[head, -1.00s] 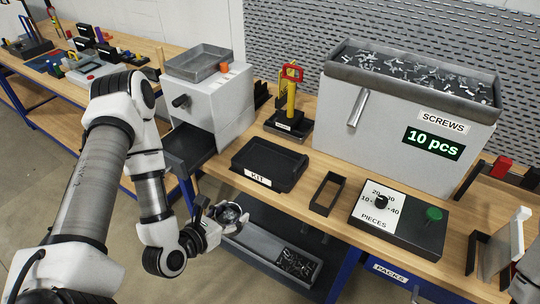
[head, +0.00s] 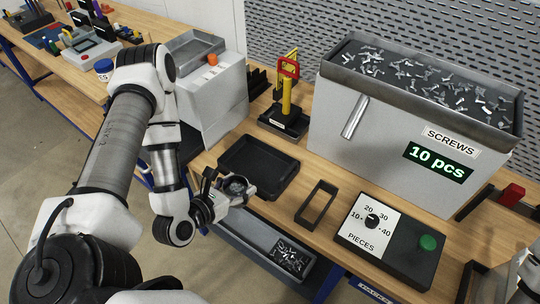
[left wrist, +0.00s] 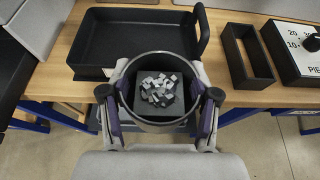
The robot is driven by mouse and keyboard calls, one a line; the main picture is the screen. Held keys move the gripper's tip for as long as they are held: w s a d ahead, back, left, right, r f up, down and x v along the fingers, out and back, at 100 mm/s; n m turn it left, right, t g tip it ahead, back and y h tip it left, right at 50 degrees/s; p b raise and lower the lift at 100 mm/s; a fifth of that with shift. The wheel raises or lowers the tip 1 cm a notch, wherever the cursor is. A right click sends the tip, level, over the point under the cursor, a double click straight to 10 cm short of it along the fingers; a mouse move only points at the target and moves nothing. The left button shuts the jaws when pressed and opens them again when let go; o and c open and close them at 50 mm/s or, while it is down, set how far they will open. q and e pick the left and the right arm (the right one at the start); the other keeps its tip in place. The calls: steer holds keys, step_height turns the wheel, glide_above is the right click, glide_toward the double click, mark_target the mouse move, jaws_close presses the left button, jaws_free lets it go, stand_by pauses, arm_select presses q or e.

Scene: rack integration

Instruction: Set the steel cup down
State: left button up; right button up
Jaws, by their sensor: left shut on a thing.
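The steel cup (left wrist: 160,119) is held upright between the two fingers of my left gripper (left wrist: 159,107), with small pale metal pieces showing inside its rim. In the head view the cup (head: 236,187) is small and partly hidden by my left gripper (head: 231,190), which is shut on it. The cup is at the bench's front edge, just in front of the black kit tray (head: 251,184). The tray (left wrist: 90,74) lies beyond the cup in the left wrist view. Whether the cup touches anything below is hidden.
A black open rectangular frame (head: 303,215) stands right of the tray, then the dial box (head: 352,243). The screw dispenser (head: 345,104) reads 10 pcs. A lower bin (head: 251,243) holds screws. Bare wood (head: 292,186) lies between tray and frame.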

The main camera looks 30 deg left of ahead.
mark_target(240, 181)
arm_select(q)
steer(key=w, duration=0.1)
steer(key=w+b, duration=0.1)
steer(key=f+b, duration=0.1)
steer(key=shift+w+a, duration=0.35)
steer(key=shift+w, duration=0.05)
steer(key=w+b, duration=0.1)
steer(key=b, duration=0.1)
steer(key=w+a+b, duration=0.1)
steer(key=b, duration=0.2)
steer(key=shift+a, duration=0.25)
steer(key=w+b, duration=0.2)
steer(key=b, duration=0.1)
steer(key=shift+w+a+f, duration=0.15)
steer(key=shift+w+a, duration=0.2)
steer(key=shift+w, duration=0.05)
steer(key=w+a+p, duration=0.1)
steer(key=w, duration=0.1)
steer(key=w+a+p, duration=0.1)
steer(key=w, duration=0.2)
steer(key=w+a+p, duration=0.1)
steer(key=w, duration=0.1)
steer(key=shift+w, duration=0.35)
step_height(240, 181, down, 3)
steer(key=shift+s+r+p, duration=0.1)
steer(key=shift+p, duration=0.45)
steer(key=shift+f, duration=0.35)
steer(key=shift+f, duration=0.1)
